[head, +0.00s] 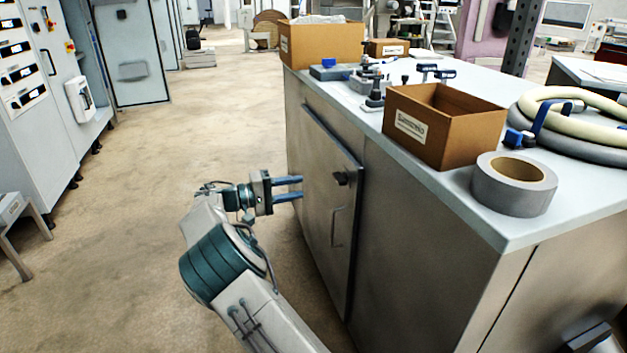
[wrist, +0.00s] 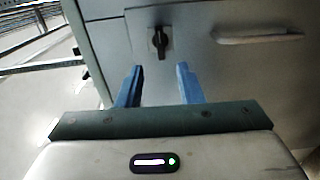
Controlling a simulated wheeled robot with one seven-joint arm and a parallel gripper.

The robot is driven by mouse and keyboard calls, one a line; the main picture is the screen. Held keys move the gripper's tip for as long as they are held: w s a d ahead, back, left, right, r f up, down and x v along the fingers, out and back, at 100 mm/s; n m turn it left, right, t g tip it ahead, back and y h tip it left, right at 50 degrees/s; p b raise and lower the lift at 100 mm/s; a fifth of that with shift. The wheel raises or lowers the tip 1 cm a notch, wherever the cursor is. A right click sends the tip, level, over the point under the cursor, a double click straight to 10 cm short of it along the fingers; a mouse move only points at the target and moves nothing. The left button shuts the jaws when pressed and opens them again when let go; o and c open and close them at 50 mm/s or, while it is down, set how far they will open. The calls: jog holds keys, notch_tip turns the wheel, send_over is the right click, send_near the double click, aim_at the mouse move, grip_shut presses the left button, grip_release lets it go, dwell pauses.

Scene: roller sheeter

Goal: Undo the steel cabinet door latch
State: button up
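The steel cabinet door (head: 327,200) is on the left side of the grey cabinet in the head view and looks closed. Its dark latch (head: 341,178) sits near the door's upper right, above a bar handle (head: 337,227). In the wrist view the latch (wrist: 160,42) is a dark knob ahead of the fingers, and the handle (wrist: 260,36) lies to its right. My gripper (head: 301,188) points at the door with its two blue fingers apart. In the wrist view my gripper (wrist: 160,82) is open and empty, with the latch beyond the gap, apart from both fingertips.
The cabinet top carries cardboard boxes (head: 445,124), a tape roll (head: 513,184), a coiled hose (head: 575,110) and several small tools. Clear floor (head: 130,190) lies left of the cabinet. Grey electrical cabinets (head: 40,100) stand at the far left.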

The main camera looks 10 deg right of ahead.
jog(key=shift+s+a, duration=0.15)
jog(key=shift+a, duration=0.6)
jog(key=shift+s+a, duration=0.15)
jog(key=shift+a, duration=0.6)
jog(key=shift+d, duration=0.1)
jog(key=s+d+r+g+y+p, duration=0.2)
jog(key=s+d+r+y+p, duration=0.3)
jog(key=d, duration=0.3)
jog(key=s+d+r+g+y+p, duration=0.2)
jog(key=s+d+r+y+p, duration=0.1)
jog(key=s+d+r+p, duration=0.4)
jog(key=s+r+m+t+y+p, duration=0.1)
jog(key=s+r+y+p, duration=0.3)
jog(key=s, duration=0.9)
jog(key=s+r+m+t+y+p, duration=0.1)
jog(key=s+r+y+p, duration=0.4)
jog(key=s+r+p, duration=0.6)
jog(key=shift+s+a+r+t+y+p, duration=0.35)
jog(key=shift+s+t, duration=0.35)
jog(key=shift+s, duration=0.3)
jog(key=shift+d+f, duration=0.1)
